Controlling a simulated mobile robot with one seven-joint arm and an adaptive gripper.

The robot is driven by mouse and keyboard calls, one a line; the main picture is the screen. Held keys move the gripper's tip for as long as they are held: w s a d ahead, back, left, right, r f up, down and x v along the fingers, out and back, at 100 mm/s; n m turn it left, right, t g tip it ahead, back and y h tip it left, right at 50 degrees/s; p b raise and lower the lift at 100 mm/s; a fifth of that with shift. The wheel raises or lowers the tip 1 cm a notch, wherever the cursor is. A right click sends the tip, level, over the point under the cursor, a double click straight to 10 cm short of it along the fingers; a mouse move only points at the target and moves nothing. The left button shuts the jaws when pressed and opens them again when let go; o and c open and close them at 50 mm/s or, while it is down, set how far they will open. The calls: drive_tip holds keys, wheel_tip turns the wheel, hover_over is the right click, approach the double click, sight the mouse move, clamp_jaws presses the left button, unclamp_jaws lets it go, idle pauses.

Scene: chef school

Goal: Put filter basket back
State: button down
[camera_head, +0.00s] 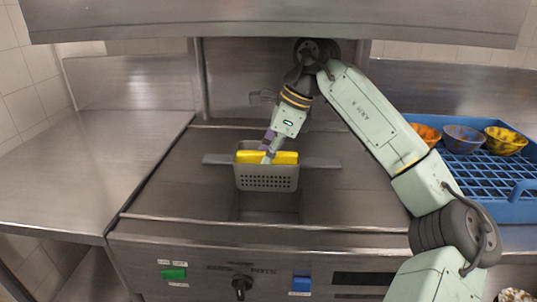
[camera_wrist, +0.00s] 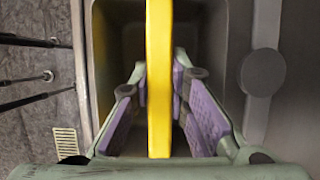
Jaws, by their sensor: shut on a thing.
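The filter basket (camera_head: 267,178) is a grey perforated box with a yellow bar (camera_head: 285,157) across its top. It is at the middle of the steel machine in the head view, over a dark rectangular opening (camera_head: 266,207). I cannot tell whether it touches the opening. My gripper (camera_head: 268,151) reaches down from above and is shut on the yellow bar. In the wrist view the yellow bar (camera_wrist: 159,75) runs between the two purple-padded fingers (camera_wrist: 160,95), with the grey basket walls (camera_wrist: 235,60) around it.
A steel counter (camera_head: 90,165) lies to the left. A blue rack (camera_head: 480,175) with an orange bowl (camera_head: 427,134), a blue-grey bowl (camera_head: 462,138) and a yellow bowl (camera_head: 505,140) stands at the right. A steel hood (camera_head: 270,20) hangs above. The front panel has a green switch (camera_head: 174,274), a dark knob (camera_head: 241,287) and a blue switch (camera_head: 301,284).

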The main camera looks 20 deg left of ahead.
sight(293, 163)
drive_tip(key=shift+w+f+b, duration=0.1)
drive_tip(key=shift+f+b, duration=4.9)
drive_tip(key=shift+f, duration=2.45)
drive_tip(key=c, duration=1.5)
unclamp_jaws()
drive_tip(key=shift+o, duration=0.2)
drive_tip(key=v, duration=1.2)
